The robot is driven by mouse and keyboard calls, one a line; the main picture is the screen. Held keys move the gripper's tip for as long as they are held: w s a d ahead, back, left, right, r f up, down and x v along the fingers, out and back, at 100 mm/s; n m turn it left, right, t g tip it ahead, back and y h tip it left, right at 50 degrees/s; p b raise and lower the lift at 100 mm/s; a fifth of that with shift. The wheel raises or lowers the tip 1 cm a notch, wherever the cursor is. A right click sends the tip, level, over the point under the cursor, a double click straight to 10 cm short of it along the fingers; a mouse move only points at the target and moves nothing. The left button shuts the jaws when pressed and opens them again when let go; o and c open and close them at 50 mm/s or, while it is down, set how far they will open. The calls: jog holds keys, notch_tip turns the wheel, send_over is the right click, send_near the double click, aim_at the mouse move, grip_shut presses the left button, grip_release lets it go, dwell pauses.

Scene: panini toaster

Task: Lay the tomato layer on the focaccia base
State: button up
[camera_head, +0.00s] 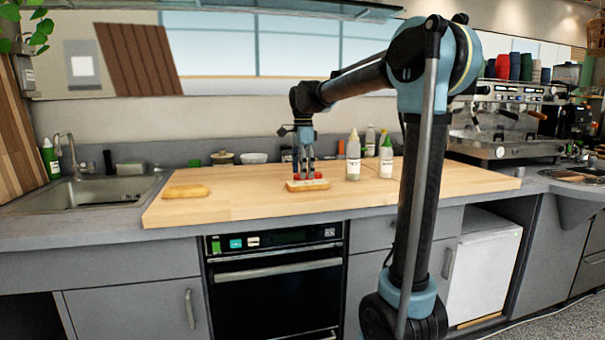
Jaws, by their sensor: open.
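The focaccia base (307,186) is a pale bread slab lying on the wooden board near its middle. The red tomato layer (318,176) appears on top of the base, close to flat. My gripper (304,174) points straight down over it, with its fingertips at the height of the tomato layer. The jaws are open. The fingers hide part of the tomato layer, and I cannot tell whether they touch it.
Another bread piece (186,191) lies at the left of the board (240,205). Sauce bottles (353,158) stand right of my gripper, close by. Small bowls (223,158) stand behind. A sink (90,190) is at left, a coffee machine (510,125) at right. The front of the board is clear.

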notch_tip(320, 180, up, 12)
jog(key=s+d+f+n+t, duration=0.1)
jog(key=s+d+f+n, duration=0.7)
jog(key=s+d+f, duration=0.8)
jog(key=s+d+f+n, duration=0.2)
jog(key=s+f+n, duration=0.1)
jog(key=s+f, duration=0.5)
jog(key=s+d+f+n+t, duration=0.1)
jog(key=s+d+f+n, duration=0.2)
jog(key=s+f, duration=0.4)
notch_tip(320, 180, down, 6)
jog(key=shift+s+d, duration=0.15)
jog(key=shift+s, duration=0.2)
jog(key=shift+w+f, duration=0.2)
jog(key=shift+w, duration=0.25)
